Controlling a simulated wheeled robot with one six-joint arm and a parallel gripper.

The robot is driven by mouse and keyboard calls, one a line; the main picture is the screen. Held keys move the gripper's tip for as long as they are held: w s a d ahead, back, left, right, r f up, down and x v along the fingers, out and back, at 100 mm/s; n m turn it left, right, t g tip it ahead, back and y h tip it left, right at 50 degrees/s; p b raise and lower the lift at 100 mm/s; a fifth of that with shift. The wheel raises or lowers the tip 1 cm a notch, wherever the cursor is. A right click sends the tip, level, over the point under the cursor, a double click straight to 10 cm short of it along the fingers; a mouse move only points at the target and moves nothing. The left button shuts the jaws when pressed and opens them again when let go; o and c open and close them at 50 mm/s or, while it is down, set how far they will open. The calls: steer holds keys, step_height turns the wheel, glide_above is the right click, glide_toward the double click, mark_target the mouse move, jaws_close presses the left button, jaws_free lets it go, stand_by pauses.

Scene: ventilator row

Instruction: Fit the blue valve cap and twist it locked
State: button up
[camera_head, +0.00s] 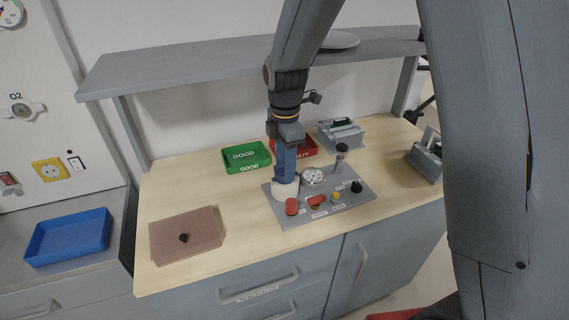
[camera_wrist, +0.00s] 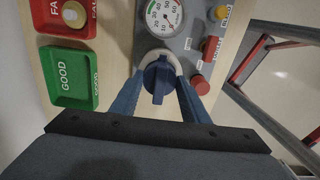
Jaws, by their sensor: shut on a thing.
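The blue valve cap (camera_wrist: 157,80), with a raised bar across it, sits between the fingertips of my gripper (camera_wrist: 160,84) in the wrist view. My gripper is shut on the cap. A white round collar (camera_wrist: 174,58) shows around and behind the cap. In the head view my gripper (camera_head: 286,179) points down at this white collar (camera_head: 285,191) on the left part of the grey panel (camera_head: 325,211). The cap is hidden by the fingers there, and I cannot tell how deep it is seated or how far it is turned.
A gauge (camera_head: 314,176), red knob (camera_head: 291,207), red handle (camera_head: 316,201), yellow button (camera_head: 336,196) and black knob (camera_head: 357,186) crowd the panel close by. A green tray (camera_head: 246,158) and red tray (camera_head: 307,153) stand behind. A brown block (camera_head: 187,236) lies left; bare bench lies between.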

steer(key=shift+f, duration=0.65)
stand_by(1.1)
steer(key=m+p, duration=0.1)
steer(key=m, duration=0.3)
steer(key=shift+m+p, duration=0.3)
steer(key=shift+s+m, duration=0.1)
steer(key=shift+m, duration=0.3)
steer(key=m+p, duration=0.1)
steer(key=m, duration=0.2)
steer(key=shift+m, duration=0.4)
steer(key=shift+p, duration=0.35)
steer(key=o, duration=1.1)
